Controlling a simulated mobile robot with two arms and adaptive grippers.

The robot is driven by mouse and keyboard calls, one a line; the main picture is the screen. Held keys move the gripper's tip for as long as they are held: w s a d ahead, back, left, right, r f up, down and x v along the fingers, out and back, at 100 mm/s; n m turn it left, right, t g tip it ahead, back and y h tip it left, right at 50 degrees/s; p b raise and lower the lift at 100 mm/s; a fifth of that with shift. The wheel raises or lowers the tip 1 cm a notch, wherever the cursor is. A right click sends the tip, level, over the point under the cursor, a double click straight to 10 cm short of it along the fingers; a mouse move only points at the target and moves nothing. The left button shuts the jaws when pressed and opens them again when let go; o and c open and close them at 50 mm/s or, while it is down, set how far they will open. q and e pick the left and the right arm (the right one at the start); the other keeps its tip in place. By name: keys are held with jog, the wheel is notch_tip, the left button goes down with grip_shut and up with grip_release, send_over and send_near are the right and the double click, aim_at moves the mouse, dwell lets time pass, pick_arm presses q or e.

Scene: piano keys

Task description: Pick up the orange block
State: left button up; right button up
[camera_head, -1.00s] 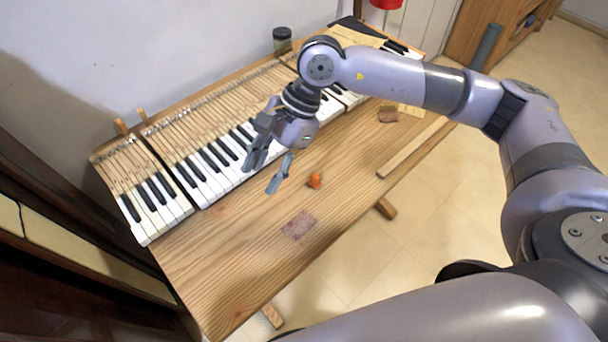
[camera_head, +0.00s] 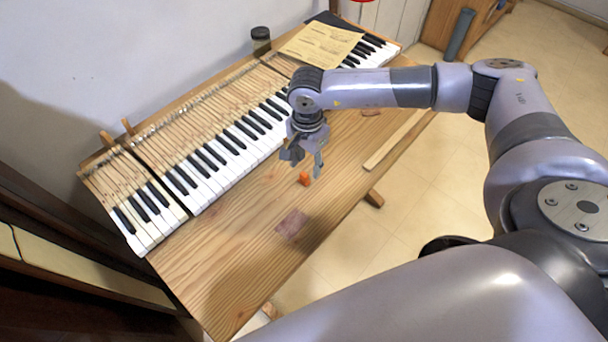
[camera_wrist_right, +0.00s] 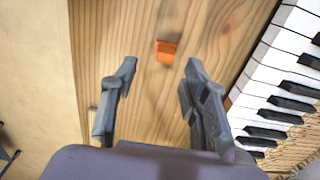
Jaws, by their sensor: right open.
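The small orange block (camera_head: 305,179) lies on the wooden table top, in front of the piano keys. In the right wrist view the orange block (camera_wrist_right: 165,52) lies beyond the fingertips, between their lines and nearer the right finger. My right gripper (camera_head: 305,166) hangs above the table with its fingers pointing down, just beside the block in the head view. In the wrist view my right gripper (camera_wrist_right: 160,70) is open, with nothing between its fingers. My left gripper is not in view.
The piano keys (camera_head: 222,160) run along the back of the table (camera_head: 215,270). A brownish square (camera_head: 292,224) lies on the bare wood in front. A wooden strip (camera_head: 395,142) lies at the right edge. Papers (camera_head: 320,45) and a dark jar (camera_head: 261,40) are at the back.

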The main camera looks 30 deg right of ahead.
aim_at(303, 175)
jog(key=f+p, duration=0.1)
jog(key=f, duration=0.1)
jog(key=a+f+p, duration=0.1)
jog(key=f, duration=0.1)
jog(key=shift+w+f, duration=0.15)
jog(key=shift+f, duration=0.7)
grip_shut()
